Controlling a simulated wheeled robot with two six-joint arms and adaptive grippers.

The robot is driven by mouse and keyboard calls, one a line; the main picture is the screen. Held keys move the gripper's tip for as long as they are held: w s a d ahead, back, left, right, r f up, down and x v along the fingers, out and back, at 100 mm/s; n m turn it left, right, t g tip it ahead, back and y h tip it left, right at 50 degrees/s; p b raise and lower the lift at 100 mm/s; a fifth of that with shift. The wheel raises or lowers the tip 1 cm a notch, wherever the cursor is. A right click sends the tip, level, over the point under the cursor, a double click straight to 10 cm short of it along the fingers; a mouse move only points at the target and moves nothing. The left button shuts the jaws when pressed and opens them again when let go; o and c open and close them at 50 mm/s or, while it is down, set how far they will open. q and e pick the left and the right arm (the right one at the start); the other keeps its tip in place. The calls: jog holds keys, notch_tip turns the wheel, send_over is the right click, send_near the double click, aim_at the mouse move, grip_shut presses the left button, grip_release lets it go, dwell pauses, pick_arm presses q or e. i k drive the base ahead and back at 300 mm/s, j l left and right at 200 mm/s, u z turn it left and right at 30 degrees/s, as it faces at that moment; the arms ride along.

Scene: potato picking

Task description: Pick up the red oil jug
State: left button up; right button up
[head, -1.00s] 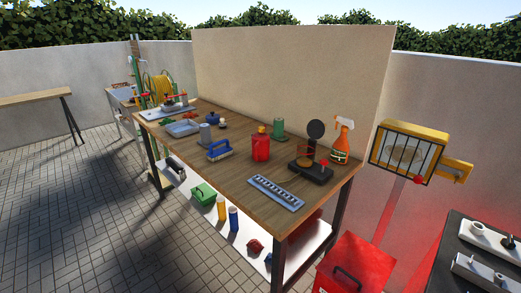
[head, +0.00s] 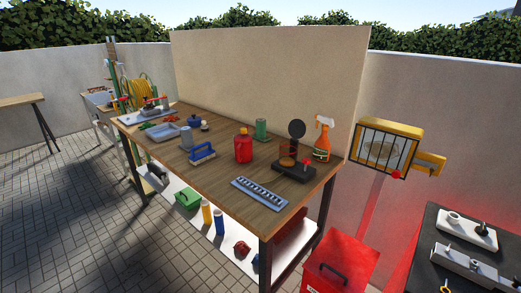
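The red oil jug (head: 243,147) stands upright near the middle of the wooden workbench (head: 222,181), with a small yellowish mark at its top. It is in plain view and nothing touches it. Neither of my grippers shows in the head view.
A blue-handled tool (head: 202,152) is left of the jug, a green cylinder (head: 261,129) behind it, a black device (head: 293,169) and orange spray bottle (head: 322,139) to its right. A grey slotted bar (head: 260,193) lies in front. A red box (head: 340,262) stands beside the bench.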

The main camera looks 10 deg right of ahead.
aim_at(243, 143)
jog(key=i+j+z, duration=0.2)
jog(key=z, duration=0.25)
jog(key=i+j+z, duration=0.15)
jog(key=z, duration=0.3)
jog(key=i+j+z, duration=0.1)
jog(key=j+z, duration=0.35)
jog(key=i+j+z, duration=0.3)
jog(key=j, duration=1.55)
jog(key=k+j+z, duration=0.1)
jog(key=j+z, duration=0.2)
jog(key=j, duration=1.55)
